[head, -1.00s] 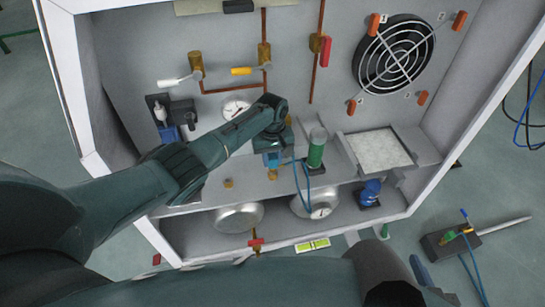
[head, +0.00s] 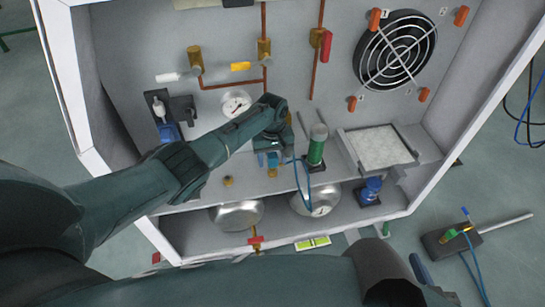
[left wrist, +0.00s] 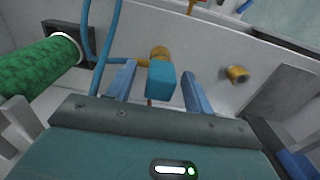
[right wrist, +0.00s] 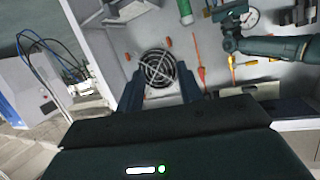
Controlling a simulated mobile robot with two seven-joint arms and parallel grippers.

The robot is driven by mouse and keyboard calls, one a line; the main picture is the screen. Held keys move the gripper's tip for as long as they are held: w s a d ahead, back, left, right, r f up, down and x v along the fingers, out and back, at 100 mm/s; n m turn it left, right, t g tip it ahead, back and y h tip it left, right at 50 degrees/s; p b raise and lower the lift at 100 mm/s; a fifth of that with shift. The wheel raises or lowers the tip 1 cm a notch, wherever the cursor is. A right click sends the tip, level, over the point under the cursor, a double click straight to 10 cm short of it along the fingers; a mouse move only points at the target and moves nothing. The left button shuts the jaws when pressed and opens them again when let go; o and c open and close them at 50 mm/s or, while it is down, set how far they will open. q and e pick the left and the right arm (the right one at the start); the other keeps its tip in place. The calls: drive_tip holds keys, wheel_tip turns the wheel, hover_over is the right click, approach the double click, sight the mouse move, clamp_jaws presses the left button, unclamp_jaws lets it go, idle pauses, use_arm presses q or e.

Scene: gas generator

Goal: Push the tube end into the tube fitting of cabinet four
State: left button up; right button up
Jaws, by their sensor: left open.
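My left gripper (head: 272,160) is open low over the cabinet shelf. In the left wrist view its two blue fingers (left wrist: 158,88) stand apart on either side of a small blue block (left wrist: 161,80), with a gap on each side. A brass tube fitting (left wrist: 159,53) shows just beyond the block. The thin blue tube (left wrist: 117,35) loops down at the left and runs toward that fitting; it also shows in the head view (head: 299,187). I cannot tell how far its end sits inside. My right gripper (right wrist: 159,92) is open and empty, facing the cabinet from a distance.
A green cylinder (head: 317,146) stands just right of my left gripper. Another brass fitting (head: 228,181) is on the shelf to the left. Round metal vessels (head: 237,215) sit below the shelf. A fan (head: 396,51) is on the back wall, with a filter panel (head: 380,148) below it.

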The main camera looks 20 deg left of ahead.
use_arm(q)
wheel_tip(320, 180, up, 3)
drive_tip(key=shift+r+p, duration=0.1)
drive_tip(key=shift+p, duration=0.8)
wheel_tip(320, 180, up, 10)
drive_tip(key=p, duration=0.3)
use_arm(e)
drive_tip(key=shift+w+a+g, duration=0.4)
drive_tip(key=shift+a+g, duration=0.3)
drive_tip(key=shift+a, duration=0.05)
